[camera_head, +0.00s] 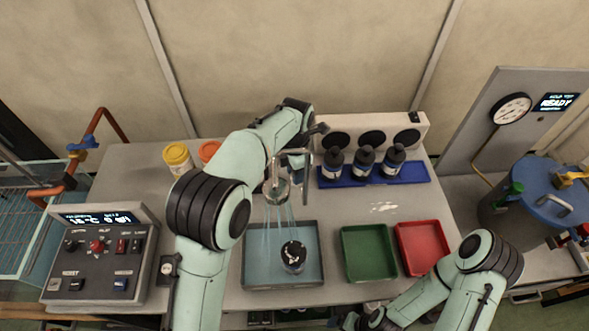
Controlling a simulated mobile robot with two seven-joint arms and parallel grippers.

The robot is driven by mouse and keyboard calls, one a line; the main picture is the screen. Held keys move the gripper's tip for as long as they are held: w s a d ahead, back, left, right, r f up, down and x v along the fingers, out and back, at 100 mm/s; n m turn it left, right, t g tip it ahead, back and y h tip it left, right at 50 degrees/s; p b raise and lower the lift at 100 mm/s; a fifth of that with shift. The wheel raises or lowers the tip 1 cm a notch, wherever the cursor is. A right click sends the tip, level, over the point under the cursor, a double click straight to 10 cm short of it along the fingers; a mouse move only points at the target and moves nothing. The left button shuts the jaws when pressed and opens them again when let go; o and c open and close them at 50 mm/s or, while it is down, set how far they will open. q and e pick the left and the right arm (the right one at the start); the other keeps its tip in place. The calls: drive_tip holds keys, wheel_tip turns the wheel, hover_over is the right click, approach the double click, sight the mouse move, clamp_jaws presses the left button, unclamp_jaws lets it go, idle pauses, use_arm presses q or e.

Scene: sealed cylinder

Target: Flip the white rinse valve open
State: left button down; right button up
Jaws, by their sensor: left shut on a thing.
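My left arm reaches over the table, and its dark gripper (317,129) is at the metal rinse fixture (291,153). It is shut on what seems to be the white rinse valve, which is mostly hidden by the gripper and wrist. A round rinse head (277,190) hangs below the fixture, and pale streams run down from it. Under them, a dark-topped bottle (292,256) stands in a grey-blue basin (255,272). My right gripper (352,321) is low at the bottom edge, partly cut off, and its jaws cannot be made out.
Dark bottles stand on a blue tray (419,172) behind. A green tray (369,252) and a red tray (422,247) lie right of the basin. A blue-lidded cylinder (540,190) stands far right.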

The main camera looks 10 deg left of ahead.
use_arm(q)
drive_tip(key=shift+d, duration=0.15)
idle(0.3)
drive_tip(key=c, duration=0.9)
unclamp_jaws()
drive_tip(key=shift+o, duration=0.2)
